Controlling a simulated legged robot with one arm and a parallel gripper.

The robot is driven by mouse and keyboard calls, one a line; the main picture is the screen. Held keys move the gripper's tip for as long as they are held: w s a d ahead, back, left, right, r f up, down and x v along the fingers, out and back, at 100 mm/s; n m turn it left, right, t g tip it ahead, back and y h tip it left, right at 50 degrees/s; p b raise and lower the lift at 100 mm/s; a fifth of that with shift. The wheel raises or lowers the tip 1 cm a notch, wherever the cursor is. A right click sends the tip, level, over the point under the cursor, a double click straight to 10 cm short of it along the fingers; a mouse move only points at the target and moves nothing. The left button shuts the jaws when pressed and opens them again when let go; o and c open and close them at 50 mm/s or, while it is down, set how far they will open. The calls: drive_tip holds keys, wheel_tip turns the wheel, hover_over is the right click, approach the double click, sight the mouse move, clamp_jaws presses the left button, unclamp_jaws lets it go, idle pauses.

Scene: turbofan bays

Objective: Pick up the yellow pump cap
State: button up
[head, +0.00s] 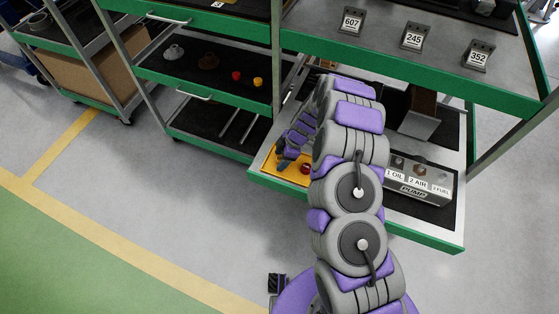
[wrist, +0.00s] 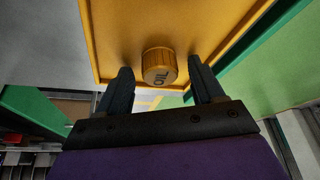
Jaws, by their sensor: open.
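My gripper (wrist: 158,72) is open, with one finger on each side of the cap and a gap to each. In the head view my gripper (head: 283,158) is low over the yellow tray (head: 268,172) at the left end of the lower shelf. The yellow cap on that tray is hidden there by my gripper or arm. The pump box (head: 419,186), labelled 1 OIL, 2 AIR and 3 FUEL, sits right of my arm.
A red cap (head: 305,168) lies on the tray beside my gripper. Another red piece (head: 236,76) and yellow piece (head: 258,82) stand on the left cart's middle shelf. Number plates (head: 413,37) stand on the upper shelf (head: 430,71). Open floor lies left.

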drive_tip(key=shift+d+r, duration=0.1)
drive_tip(key=shift+d, duration=0.35)
drive_tip(key=c, duration=0.3)
drive_tip(key=shift+a, duration=0.35)
drive_tip(key=c, duration=0.8)
drive_tip(key=shift+d, duration=0.1)
